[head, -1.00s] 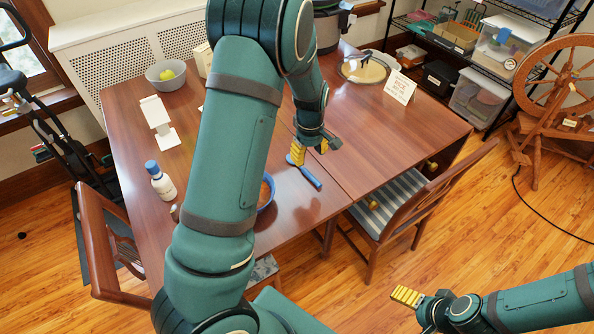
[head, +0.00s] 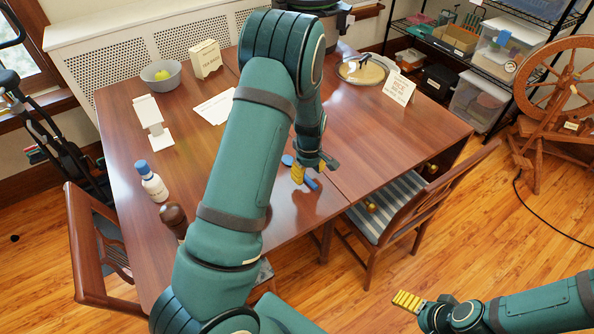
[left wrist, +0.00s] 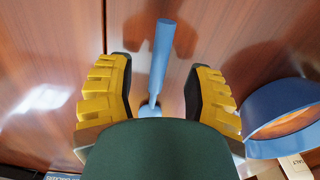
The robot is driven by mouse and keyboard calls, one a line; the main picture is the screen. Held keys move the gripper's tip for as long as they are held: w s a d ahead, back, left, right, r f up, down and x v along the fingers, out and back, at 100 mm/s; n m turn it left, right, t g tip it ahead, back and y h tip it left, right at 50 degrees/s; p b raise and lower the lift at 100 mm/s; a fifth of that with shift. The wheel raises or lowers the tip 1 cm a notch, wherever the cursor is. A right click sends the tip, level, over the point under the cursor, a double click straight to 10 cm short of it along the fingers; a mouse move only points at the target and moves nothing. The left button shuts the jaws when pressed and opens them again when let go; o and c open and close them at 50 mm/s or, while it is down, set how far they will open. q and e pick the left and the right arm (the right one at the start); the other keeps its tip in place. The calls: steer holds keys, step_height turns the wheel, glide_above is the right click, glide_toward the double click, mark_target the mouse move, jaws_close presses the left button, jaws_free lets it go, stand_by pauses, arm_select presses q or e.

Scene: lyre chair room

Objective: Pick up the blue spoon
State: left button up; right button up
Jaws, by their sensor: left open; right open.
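The blue spoon (head: 310,184) lies on the wooden table, partly hidden by my left gripper (head: 312,174) in the head view. In the left wrist view the spoon (left wrist: 161,60) runs between the two yellow-padded fingers of my left gripper (left wrist: 160,100), with a gap on each side. That gripper is open and close above the spoon; I cannot tell the exact height. Part of the spoon is hidden behind the dark green gripper body. My right gripper (head: 408,301) is at the lower right of the head view, away from the table, open and empty.
A blue bowl (left wrist: 270,110) stands right of the gripper in the left wrist view. On the table (head: 405,130) are a white bottle (head: 154,185), a dark brown shaker (head: 174,217), a grey bowl (head: 161,82) and a sign (head: 399,88). A striped chair (head: 385,212) stands at the near right.

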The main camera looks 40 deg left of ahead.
arm_select(q)
step_height(320, 180, down, 3)
steer(key=shift+r, duration=0.1)
steer(key=shift+o, duration=0.3)
steer(key=shift+r, duration=0.1)
jaws_close()
